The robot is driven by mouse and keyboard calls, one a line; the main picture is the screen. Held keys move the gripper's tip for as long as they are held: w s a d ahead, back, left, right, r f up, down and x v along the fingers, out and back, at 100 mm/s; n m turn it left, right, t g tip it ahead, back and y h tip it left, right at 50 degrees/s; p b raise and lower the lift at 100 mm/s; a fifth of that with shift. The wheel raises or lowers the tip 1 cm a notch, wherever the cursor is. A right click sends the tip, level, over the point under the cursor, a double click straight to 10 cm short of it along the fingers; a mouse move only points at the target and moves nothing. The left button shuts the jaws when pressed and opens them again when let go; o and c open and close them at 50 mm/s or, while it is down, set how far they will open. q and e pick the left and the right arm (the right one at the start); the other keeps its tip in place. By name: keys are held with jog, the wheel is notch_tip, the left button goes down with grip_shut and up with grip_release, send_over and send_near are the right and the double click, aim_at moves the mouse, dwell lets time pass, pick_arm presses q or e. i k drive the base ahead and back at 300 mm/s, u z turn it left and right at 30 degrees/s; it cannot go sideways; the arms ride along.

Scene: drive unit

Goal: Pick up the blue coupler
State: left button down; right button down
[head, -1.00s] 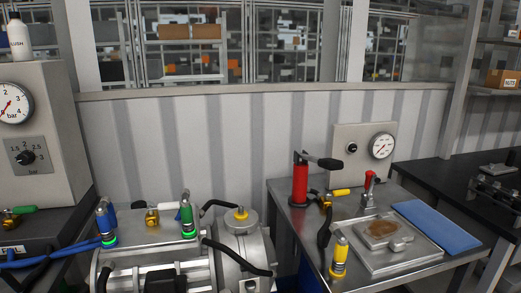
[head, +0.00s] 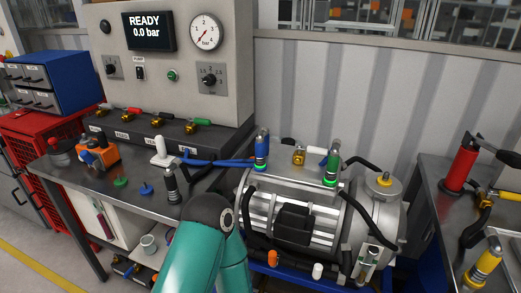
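A coupler with a blue body and metal top (head: 262,148) stands upright on the left top of the grey ribbed drive unit (head: 268,214). A blue hose (head: 218,162) runs to its foot from the bench at left. A similar green coupler (head: 332,162) with a lit green ring stands to its right. A dark coupler-like part with a metal top (head: 171,184) stands on the bench; I cannot make out its colour marking. A teal arm link of mine rises at the bottom centre.
A control panel reading READY 0.0 bar (head: 149,32) stands behind the bench. Small green (head: 120,181) and blue (head: 146,189) caps, a white upright part (head: 160,152) and an orange device (head: 98,152) are on the bench. A red pump (head: 461,166) stands at right.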

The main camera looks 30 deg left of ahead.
aim_at(259, 144)
jog(key=u, duration=0.05)
jog(key=k, duration=0.6)
jog(key=u, duration=0.5)
jog(key=i, duration=1)
jog(key=z, duration=0.2)
